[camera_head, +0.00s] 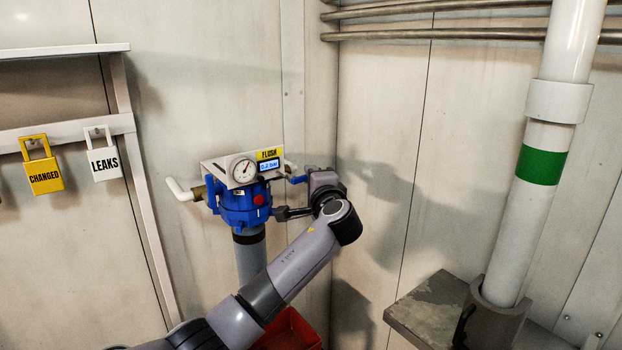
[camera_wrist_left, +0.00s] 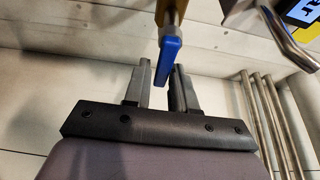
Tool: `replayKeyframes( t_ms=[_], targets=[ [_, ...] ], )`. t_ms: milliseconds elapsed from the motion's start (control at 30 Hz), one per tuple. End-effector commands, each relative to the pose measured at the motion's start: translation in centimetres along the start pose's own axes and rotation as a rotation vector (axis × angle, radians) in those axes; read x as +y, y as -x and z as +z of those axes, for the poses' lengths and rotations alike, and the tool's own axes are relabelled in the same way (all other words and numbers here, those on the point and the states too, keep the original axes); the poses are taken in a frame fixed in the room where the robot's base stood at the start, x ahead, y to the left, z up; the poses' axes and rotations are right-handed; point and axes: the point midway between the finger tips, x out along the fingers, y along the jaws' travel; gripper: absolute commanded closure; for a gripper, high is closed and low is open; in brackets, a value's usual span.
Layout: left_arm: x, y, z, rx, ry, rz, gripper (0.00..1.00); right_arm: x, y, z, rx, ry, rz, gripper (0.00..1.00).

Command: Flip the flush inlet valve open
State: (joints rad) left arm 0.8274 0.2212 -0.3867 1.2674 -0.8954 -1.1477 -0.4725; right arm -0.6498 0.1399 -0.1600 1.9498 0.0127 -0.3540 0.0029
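The flush unit (camera_head: 245,190) is a blue valve body with a round gauge, a small display and a yellow FLUSH label. A blue lever handle (camera_head: 298,180) sticks out at its right side. In the left wrist view the blue lever (camera_wrist_left: 168,55) hangs from a brass fitting (camera_wrist_left: 172,12). My left gripper (camera_wrist_left: 161,80) is open, its two dark fingers apart. The lever's end overlaps the gap between the fingertips; contact cannot be told. In the head view my left arm reaches up to the unit's right side, its wrist partly hiding the gripper. My right gripper is not in view.
A white pipe elbow (camera_head: 183,190) sticks out left of the unit. A red bin (camera_head: 290,330) stands below. Yellow and white padlock tags hang at left. A thick white pipe (camera_head: 530,205) with a green band stands at right; thin metal pipes (camera_head: 440,34) run along the upper wall.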

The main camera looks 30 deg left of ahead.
Motion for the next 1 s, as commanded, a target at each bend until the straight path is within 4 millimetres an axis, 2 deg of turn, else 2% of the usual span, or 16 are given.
replayKeyframes(
  t_ms=[200, 400, 600, 1000],
  targets=[
    [0.2, 3.1, -0.1, 0.003, 0.001, 0.001, 0.74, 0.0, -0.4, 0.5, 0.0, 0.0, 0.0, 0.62],
    [0.2, 5.2, 0.0, 0.002, -0.001, 0.002, 0.74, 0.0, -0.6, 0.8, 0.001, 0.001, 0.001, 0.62],
    [0.1, 5.9, 0.0, -0.001, -0.002, 0.002, 0.74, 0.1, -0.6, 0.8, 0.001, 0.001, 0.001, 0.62],
    [0.1, 5.9, 0.0, -0.001, -0.002, 0.002, 0.74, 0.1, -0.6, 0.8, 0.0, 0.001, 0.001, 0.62]
  ],
)
